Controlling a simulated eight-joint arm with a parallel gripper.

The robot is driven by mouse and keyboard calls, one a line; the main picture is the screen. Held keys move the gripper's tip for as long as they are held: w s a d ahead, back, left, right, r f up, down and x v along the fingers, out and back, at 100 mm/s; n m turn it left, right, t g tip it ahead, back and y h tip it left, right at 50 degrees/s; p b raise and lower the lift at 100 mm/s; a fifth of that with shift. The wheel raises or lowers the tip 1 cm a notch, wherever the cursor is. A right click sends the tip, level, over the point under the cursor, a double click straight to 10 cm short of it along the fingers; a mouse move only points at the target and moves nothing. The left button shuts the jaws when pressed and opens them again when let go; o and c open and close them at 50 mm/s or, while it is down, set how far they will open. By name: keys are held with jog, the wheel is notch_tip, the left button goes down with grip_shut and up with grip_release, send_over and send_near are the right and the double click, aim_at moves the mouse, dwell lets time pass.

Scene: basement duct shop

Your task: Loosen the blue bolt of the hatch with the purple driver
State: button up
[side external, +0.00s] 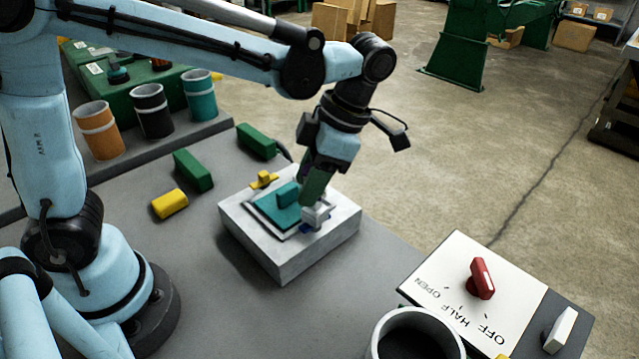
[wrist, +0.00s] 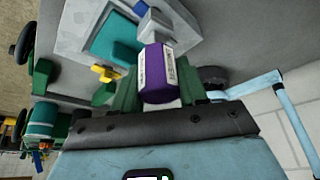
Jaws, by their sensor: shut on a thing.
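My gripper (side external: 316,186) points down over the front right of the hatch box and is shut on the purple driver (wrist: 157,74). In the side view its green fingers hide the driver's handle; the pale grey socket end (side external: 316,214) shows below them. The hatch (side external: 270,214) is a teal panel with a raised teal handle (side external: 288,193), set in a pale grey box (side external: 285,254). The blue bolt (side external: 306,229) is at the socket's foot, mostly covered. It also peeks out beside the socket in the wrist view (wrist: 141,8). I cannot tell whether the socket is fully seated.
A yellow part (side external: 264,179) sits at the box's back edge. Green blocks (side external: 193,170) and a yellow block (side external: 170,204) lie to the left. Cups (side external: 152,111) stand behind. A panel with a red knob (side external: 481,279) and a grey cylinder (side external: 415,335) are front right.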

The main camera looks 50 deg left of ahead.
jog(key=shift+m+y, duration=0.3)
jog(key=shift+m, duration=0.6)
jog(key=shift+r, duration=2.55)
